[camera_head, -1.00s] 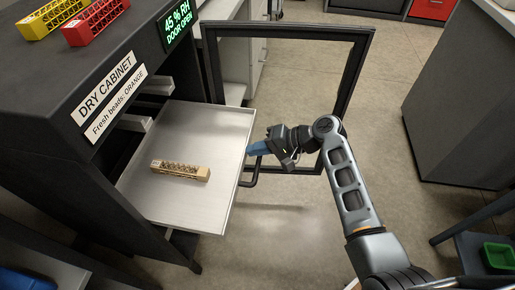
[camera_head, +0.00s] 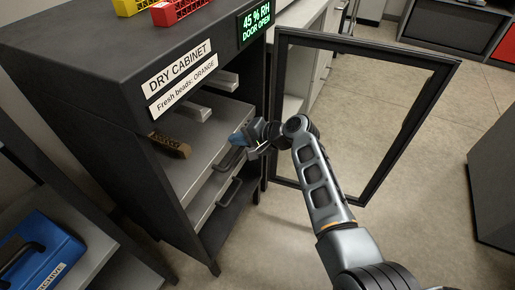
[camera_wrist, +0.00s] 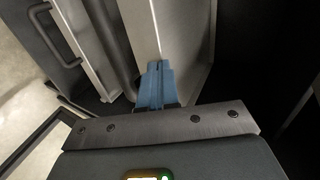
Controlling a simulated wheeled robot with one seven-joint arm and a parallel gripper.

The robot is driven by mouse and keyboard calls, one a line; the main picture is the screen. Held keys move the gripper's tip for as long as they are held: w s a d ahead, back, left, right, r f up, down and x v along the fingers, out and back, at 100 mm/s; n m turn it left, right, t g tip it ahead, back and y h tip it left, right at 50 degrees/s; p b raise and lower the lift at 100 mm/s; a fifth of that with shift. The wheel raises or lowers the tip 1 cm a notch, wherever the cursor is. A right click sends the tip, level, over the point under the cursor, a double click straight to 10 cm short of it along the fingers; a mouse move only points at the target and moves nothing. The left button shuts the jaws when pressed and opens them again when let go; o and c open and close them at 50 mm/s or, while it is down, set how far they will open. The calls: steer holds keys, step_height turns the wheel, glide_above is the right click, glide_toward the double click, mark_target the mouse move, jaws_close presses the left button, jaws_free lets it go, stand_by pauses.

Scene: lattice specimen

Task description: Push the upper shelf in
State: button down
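My gripper (camera_head: 240,136) is at the right part of the shelf's front. In the wrist view, its blue fingers (camera_wrist: 157,68) are together, with their tips at the shelf's pale front rim (camera_wrist: 140,25). Nothing shows between them. Whether the tips touch the rim is hard to tell.
A lower drawer with a dark handle (camera_head: 229,192) sits just below. The glass cabinet door (camera_head: 375,125) stands open to the right. Small rails (camera_head: 190,105) show above the shelf. Yellow and red lattice pieces (camera_head: 172,10) stand on top. A blue case (camera_head: 40,255) is at lower left.

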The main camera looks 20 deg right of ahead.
mark_target(228, 135)
steer(key=shift+w+a+b, duration=0.3)
steer(key=shift+w+a, duration=0.75)
steer(key=shift+a, duration=0.05)
steer(key=shift+r, duration=0.1)
